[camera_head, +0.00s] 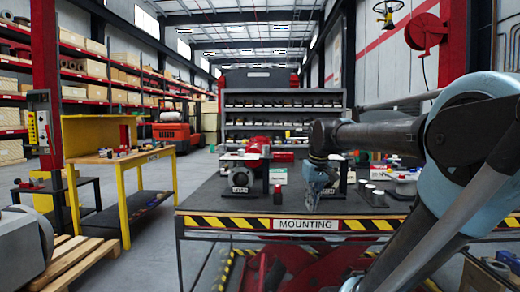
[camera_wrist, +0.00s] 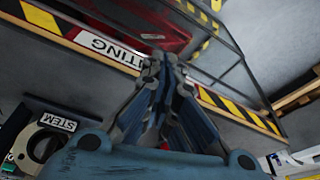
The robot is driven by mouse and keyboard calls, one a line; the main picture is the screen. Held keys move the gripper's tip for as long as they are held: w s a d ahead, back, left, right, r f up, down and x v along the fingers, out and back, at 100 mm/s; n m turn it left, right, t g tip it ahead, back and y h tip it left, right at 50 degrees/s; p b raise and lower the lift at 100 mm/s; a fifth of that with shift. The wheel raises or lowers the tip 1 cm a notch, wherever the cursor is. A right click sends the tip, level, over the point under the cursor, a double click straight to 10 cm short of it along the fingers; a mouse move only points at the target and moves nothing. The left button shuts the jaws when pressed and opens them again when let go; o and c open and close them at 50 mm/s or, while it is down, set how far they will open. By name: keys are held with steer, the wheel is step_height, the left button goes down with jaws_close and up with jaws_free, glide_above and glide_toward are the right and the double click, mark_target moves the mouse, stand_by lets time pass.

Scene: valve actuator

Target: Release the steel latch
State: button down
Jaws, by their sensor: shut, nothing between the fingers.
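My gripper (camera_head: 311,204) points down in front of the right-hand fixture on the mounting table (camera_head: 210,195). Its fingers are shut with nothing between them. In the wrist view, the fingertips (camera_wrist: 158,62) are together above the table's striped front edge. The fixture with the STEM label (camera_wrist: 58,122) is at the lower left there, apart from the fingers. In the head view, a grey fixture with a red valve body (camera_head: 255,150) stands left of my gripper. I cannot pick out the steel latch; my arm and gripper hide part of the right-hand fixture.
Several white-topped cylinders (camera_head: 372,193) stand to the right. A yellow workbench (camera_head: 125,180) is at the left, and a wooden pallet (camera_head: 65,262) lies at lower left. Shelves (camera_head: 283,110) stand behind the table.

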steer(key=w+a+r+n, duration=0.2)
steer(key=w+a+r, duration=0.4)
steer(key=w+r, duration=0.2)
steer(key=w+a+r+n+y, duration=0.1)
steer(key=w+a+r, duration=0.5)
steer(key=w+r, duration=0.3)
steer(key=w+a+r+n, duration=0.2)
steer(key=w+a+r, duration=0.5)
steer(key=w, duration=0.5)
steer(key=shift+w+r+n+y, duration=0.3)
steer(key=shift+r+y, duration=0.1)
steer(key=shift+r, duration=0.4)
steer(key=x, duration=0.9)
steer(key=shift+w+a+f, duration=0.1)
steer(key=shift+f, duration=0.5)
steer(key=shift+s+d+r, duration=0.1)
steer(key=shift+s+d, duration=1.2)
steer(key=shift+s, duration=0.15)
steer(key=shift+d, duration=0.15)
